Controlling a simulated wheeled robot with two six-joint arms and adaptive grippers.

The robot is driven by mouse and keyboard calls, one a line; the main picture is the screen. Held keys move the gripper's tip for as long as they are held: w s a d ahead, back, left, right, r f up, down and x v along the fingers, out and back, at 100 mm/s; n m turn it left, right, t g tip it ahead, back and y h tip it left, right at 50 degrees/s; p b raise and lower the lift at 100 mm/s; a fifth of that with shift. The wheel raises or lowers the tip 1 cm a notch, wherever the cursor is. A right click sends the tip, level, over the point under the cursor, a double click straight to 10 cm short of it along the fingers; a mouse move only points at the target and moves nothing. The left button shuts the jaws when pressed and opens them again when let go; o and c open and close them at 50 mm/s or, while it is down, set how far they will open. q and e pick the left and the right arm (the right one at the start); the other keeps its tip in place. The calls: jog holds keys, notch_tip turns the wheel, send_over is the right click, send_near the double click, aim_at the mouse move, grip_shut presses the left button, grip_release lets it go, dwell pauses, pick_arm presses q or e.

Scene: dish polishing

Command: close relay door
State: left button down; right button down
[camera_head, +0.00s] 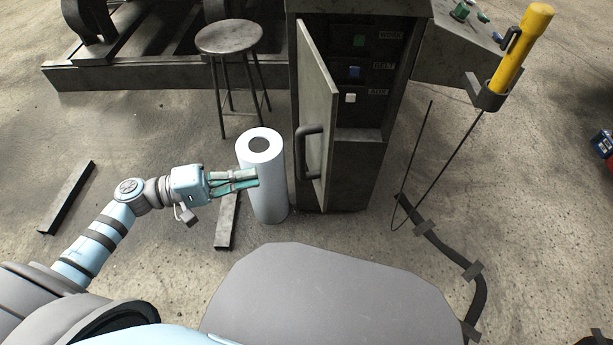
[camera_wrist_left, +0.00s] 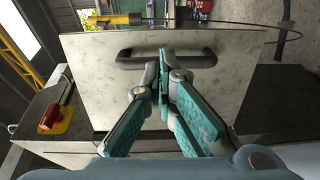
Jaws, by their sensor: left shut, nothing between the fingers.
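The relay door (camera_head: 316,120) is a grey panel hinged on the dark cabinet (camera_head: 372,160). It stands open toward me and shows its edge and dark handle (camera_head: 309,150). My left gripper (camera_head: 256,177) is shut and empty, left of the door and in front of the white roll. In the left wrist view the door's outer face (camera_wrist_left: 100,65) fills the middle, with its handle (camera_wrist_left: 190,60) across the top. The gripper fingers (camera_wrist_left: 163,62) point at the face just below the handle; I cannot tell whether they touch it. My right gripper is not in view.
A white roll (camera_head: 268,190) stands upright on the floor beside the cabinet. A round stool (camera_head: 229,38) is behind it. A yellow cylinder (camera_head: 522,50) hangs in a holder at right, with a cable (camera_head: 450,256) on the floor. Inside the cabinet are labelled switches (camera_head: 355,71).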

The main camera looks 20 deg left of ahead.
aim_at(326, 158)
pick_arm(q)
jog(key=shift+h, duration=0.3)
jog(key=x, duration=0.4)
jog(key=r+x, duration=0.1)
jog(key=x, duration=0.9)
jog(key=shift+r, duration=0.15)
jog(key=shift+d, duration=0.15)
